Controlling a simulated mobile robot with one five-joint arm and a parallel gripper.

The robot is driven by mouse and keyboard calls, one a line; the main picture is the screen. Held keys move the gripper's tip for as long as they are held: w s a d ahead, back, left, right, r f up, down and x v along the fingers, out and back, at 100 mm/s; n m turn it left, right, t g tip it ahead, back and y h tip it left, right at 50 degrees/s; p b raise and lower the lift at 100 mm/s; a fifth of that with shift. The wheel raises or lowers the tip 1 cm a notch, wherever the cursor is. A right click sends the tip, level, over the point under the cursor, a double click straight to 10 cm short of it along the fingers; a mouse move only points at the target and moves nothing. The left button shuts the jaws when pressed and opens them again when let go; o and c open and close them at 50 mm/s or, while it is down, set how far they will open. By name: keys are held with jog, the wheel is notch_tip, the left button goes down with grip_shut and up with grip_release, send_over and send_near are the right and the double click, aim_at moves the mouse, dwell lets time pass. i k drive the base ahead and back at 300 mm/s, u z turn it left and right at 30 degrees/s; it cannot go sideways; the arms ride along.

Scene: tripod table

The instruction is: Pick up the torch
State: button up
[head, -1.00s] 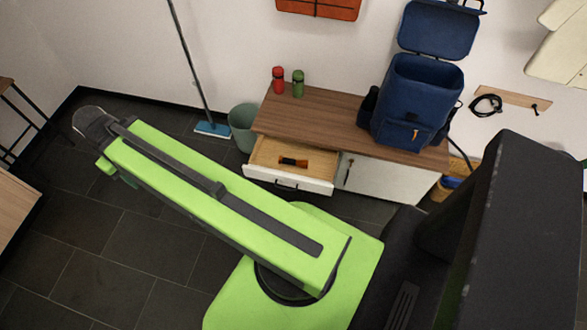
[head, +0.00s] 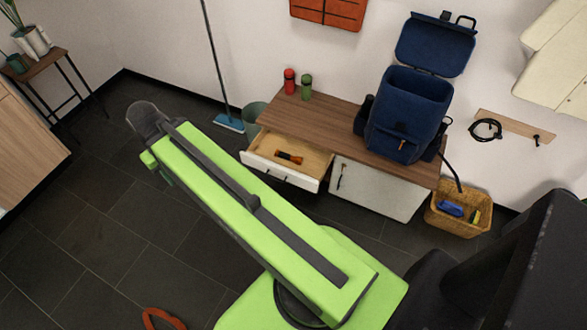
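The torch (head: 289,157), a small black and orange cylinder, lies on its side in the open drawer (head: 270,174) of the low wooden-topped cabinet (head: 310,120). The drawer has a white front and a pale wood inside. My green arm link stretches toward the upper left, in front of and to the left of the drawer. My gripper does not show; the far end of the arm hides what is below it. Nothing of mine is seen touching the torch or the drawer.
A blue backpack (head: 405,115), a red bottle (head: 289,81) and a green bottle (head: 306,87) stand on the cabinet. A bin (head: 254,113) and mop (head: 229,122) are left of it. A wicker basket (head: 457,220) is at right. Dark floor at left is mostly clear.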

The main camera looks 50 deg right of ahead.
aim_at(297, 160)
jog(key=z, duration=0.15)
jog(key=i, duration=0.9)
jog(key=u, duration=0.05)
